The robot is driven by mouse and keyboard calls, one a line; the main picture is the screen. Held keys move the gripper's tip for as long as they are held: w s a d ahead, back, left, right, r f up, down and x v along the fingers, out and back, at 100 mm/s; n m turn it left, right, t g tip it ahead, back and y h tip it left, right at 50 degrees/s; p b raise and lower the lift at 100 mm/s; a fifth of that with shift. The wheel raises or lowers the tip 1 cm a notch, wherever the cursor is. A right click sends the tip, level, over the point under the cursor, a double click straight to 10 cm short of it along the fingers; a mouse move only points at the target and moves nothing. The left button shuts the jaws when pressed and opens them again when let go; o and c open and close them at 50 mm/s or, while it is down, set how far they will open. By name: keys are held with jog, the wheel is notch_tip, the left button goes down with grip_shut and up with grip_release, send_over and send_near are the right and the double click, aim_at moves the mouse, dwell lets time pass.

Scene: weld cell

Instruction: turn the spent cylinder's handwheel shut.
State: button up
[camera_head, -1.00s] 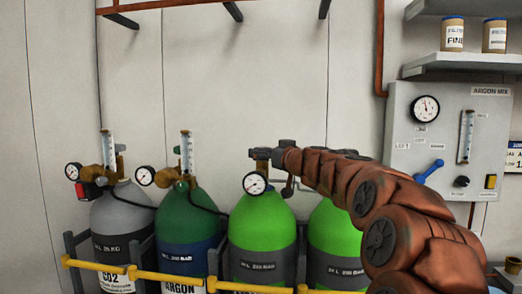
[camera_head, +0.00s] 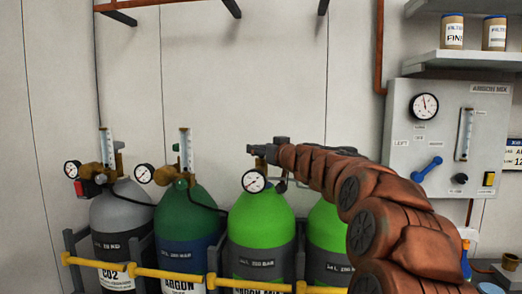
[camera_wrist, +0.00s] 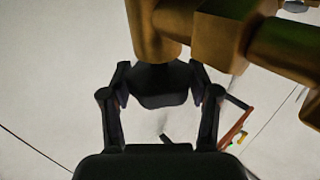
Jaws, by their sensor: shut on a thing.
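A bright green cylinder (camera_head: 262,222) stands third from the left in the rack, with a round gauge (camera_head: 254,182) at its brass valve. My gripper (camera_head: 282,149) reaches in from the right at the top of this cylinder. The wrist view shows the dark handwheel (camera_wrist: 160,92) below the brass valve body (camera_wrist: 158,35), between the two fingers of my gripper (camera_wrist: 160,80), which is shut on it. In the head view the handwheel is hidden by the gripper. I cannot read how far it is turned.
A second green cylinder (camera_head: 325,230) stands to the right, partly behind my arm. A dark green argon cylinder (camera_head: 187,220) and a grey CO2 cylinder (camera_head: 122,215) stand left. A yellow rail (camera_head: 180,274) runs across the front. A wall panel (camera_head: 450,110) with a blue lever (camera_head: 428,167) is right.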

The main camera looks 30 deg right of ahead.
jog(key=c, duration=0.4)
jog(key=shift+o, duration=0.2)
jog(key=shift+a+f+m+h+b, duration=0.2)
jog(key=shift+f+m+h+b, duration=0.3)
jog(key=shift+b, duration=0.55)
jog(key=shift+d+r+m+g+h+b, duration=0.1)
jog(key=shift+r+m+g+h+b, duration=0.15)
jog(key=shift+m+h, duration=0.45)
jog(key=shift+r+m+g+h+b, duration=0.15)
jog(key=shift+m+h+b, duration=0.2)
jog(key=shift+h, duration=0.75)
jog(key=o, duration=1.2)
jog(key=shift+c, duration=0.2)
jog(key=shift+r, duration=0.1)
jog(key=v, duration=1.2)
